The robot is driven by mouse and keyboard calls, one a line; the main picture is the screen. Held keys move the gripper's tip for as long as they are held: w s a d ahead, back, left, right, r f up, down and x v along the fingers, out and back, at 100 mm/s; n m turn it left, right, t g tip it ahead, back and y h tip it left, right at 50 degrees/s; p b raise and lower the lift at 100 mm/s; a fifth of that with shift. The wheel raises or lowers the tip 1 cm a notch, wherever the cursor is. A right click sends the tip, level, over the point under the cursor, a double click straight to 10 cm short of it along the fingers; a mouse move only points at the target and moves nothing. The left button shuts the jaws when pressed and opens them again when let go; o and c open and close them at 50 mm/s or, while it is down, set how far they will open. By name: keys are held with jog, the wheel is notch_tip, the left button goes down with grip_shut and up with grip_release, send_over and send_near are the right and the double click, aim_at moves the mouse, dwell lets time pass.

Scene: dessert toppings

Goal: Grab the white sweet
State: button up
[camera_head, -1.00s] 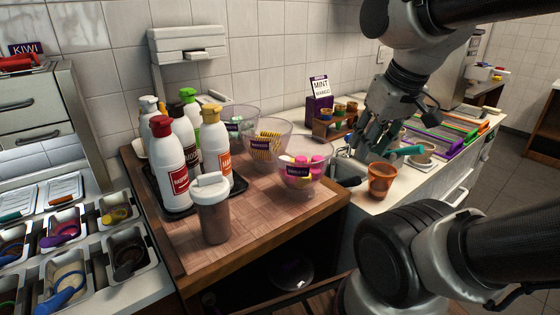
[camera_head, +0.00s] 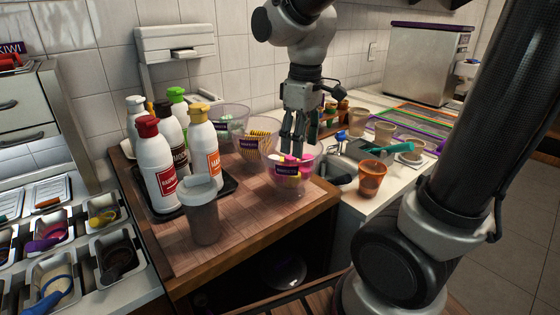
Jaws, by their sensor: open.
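A clear bowl (camera_head: 315,160) with a purple label stands at the right front of the wooden board. It holds pink sweets (camera_head: 287,168) and some paler and yellow bits, too small to tell apart. I cannot single out the white sweet for sure; part of the bowl's content is behind my fingers. My gripper (camera_head: 292,148) points down over this bowl with its fingertips at about rim height in the picture. It is open, and nothing shows between its fingers. Whether the fingertips touch the sweets is unclear.
Another clear bowl with yellow pieces (camera_head: 258,138) stands just left of my gripper, with a third bowl (camera_head: 230,118) behind. Sauce bottles (camera_head: 157,165) and a lidded shaker (camera_head: 202,212) stand further left. An orange cup (camera_head: 371,180) and a sink (camera_head: 338,165) are to the right.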

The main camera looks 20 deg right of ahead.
aim_at(275, 156)
jog(key=w+a+n, duration=0.1)
jog(key=n, duration=0.1)
jog(key=w+a+f+n, duration=0.1)
jog(key=w+n, duration=0.1)
jog(key=w+a+n, duration=0.1)
jog(key=w+n, duration=0.1)
jog(key=shift+w+a+f+g, duration=0.15)
jog(key=shift+a+g, duration=0.05)
jog(key=shift+g, duration=0.2)
jog(key=n, duration=0.1)
jog(key=w+r+n, duration=0.1)
jog(key=n, duration=0.1)
jog(key=w+n, duration=0.1)
jog(key=shift+r+n, duration=0.3)
jog(key=shift+n, duration=1.3)
jog(key=shift+f, duration=0.15)
jog(key=shift+n, duration=0.3)
jog(key=f, duration=0.7)
jog(key=shift+w+d+f, duration=0.25)
jog(key=shift+w+d, duration=0.05)
jog(key=c, duration=0.5)
